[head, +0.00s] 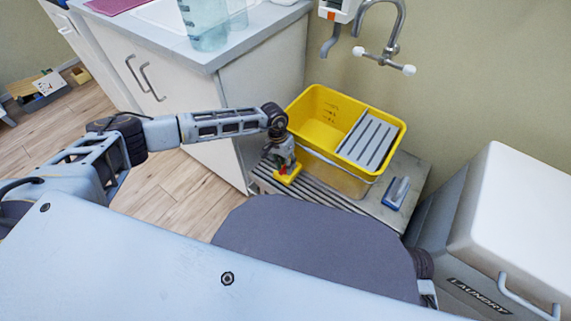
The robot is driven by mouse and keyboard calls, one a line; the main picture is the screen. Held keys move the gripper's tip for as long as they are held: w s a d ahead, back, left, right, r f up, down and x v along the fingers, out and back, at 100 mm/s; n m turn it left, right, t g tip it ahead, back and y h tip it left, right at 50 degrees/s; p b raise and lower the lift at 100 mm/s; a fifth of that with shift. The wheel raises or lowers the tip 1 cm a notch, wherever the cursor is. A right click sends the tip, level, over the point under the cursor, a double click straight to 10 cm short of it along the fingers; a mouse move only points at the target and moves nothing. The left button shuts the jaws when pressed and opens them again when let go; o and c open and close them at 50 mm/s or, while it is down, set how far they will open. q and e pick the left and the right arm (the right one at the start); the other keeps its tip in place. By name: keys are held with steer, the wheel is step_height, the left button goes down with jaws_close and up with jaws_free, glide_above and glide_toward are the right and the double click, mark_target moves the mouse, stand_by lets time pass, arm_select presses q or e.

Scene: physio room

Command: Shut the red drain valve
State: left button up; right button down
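The red drain valve (283,170) shows as a small red patch by a yellow block-like part (289,177), low at the left front of the yellow mop bucket (305,127). My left gripper (282,163) points down right over the valve and hides most of it. Its fingers are small and partly covered by its own body, so I cannot tell whether they are open, shut or touching the valve. The angle of the valve handle is not clear. My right gripper is not in view.
The bucket, with a grey slatted wringer (369,141), stands on a low slatted grey platform (408,170). A blue brush (397,193) lies to its right. A wall tap (384,55) hangs above. A white cabinet (270,85) is left; a laundry bin (520,210) is right.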

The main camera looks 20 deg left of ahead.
arm_select(q)
steer(key=c, duration=0.5)
jaws_close()
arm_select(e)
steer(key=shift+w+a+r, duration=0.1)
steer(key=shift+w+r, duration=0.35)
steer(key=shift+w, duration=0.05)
